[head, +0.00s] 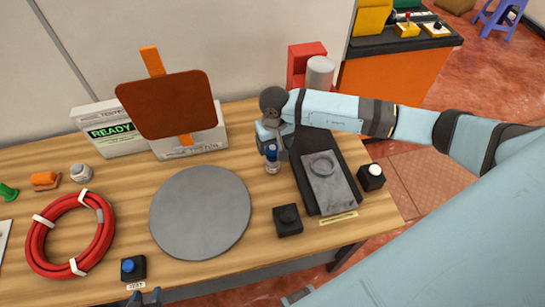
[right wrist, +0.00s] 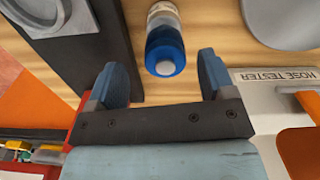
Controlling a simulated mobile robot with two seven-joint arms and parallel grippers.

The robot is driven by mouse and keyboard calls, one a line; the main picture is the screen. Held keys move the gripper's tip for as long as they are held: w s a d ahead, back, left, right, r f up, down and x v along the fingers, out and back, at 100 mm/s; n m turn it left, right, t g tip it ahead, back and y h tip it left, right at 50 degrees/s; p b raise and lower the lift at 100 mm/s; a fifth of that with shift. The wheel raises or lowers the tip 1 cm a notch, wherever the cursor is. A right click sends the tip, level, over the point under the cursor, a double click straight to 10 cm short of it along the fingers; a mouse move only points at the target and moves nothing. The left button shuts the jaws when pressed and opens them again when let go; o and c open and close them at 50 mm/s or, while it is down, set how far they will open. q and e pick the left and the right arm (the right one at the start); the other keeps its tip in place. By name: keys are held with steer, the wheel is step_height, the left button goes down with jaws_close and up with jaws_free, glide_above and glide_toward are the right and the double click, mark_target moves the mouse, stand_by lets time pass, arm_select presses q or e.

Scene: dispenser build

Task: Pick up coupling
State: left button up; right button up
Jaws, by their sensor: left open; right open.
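The coupling (head: 272,165) looks like a small upright cylinder with a blue top and a pale, banded body. It stands on the wooden table between the grey disc and the dark tray. My right gripper (head: 272,152) is open just above and behind it. In the right wrist view the coupling (right wrist: 165,48) sits between the lines of the two fingers, just beyond their tips, with no visible contact. My left gripper (head: 143,297) is open at the bottom edge of the head view, mostly out of frame, near a blue button box (head: 133,267).
A grey round disc (head: 200,212) lies left of the coupling. A dark tray with a grey plate (head: 330,187) lies right. A black block (head: 287,220) stands in front. The hose tester (head: 195,143) is behind left; a red hose coil (head: 38,250) lies far left.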

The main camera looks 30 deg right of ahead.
mark_target(272, 148)
steer(key=f, duration=0.1)
steer(key=f+p, duration=0.1)
steer(key=f, duration=0.2)
steer(key=shift+w+a+f+p, duration=0.15)
steer(key=shift+a+f+p, duration=0.1)
steer(key=shift+f+p, duration=0.15)
steer(key=shift+f, duration=0.4)
steer(key=shift+c, duration=0.2)
steer(key=c, duration=1.3)
steer(key=shift+w+r, duration=0.1)
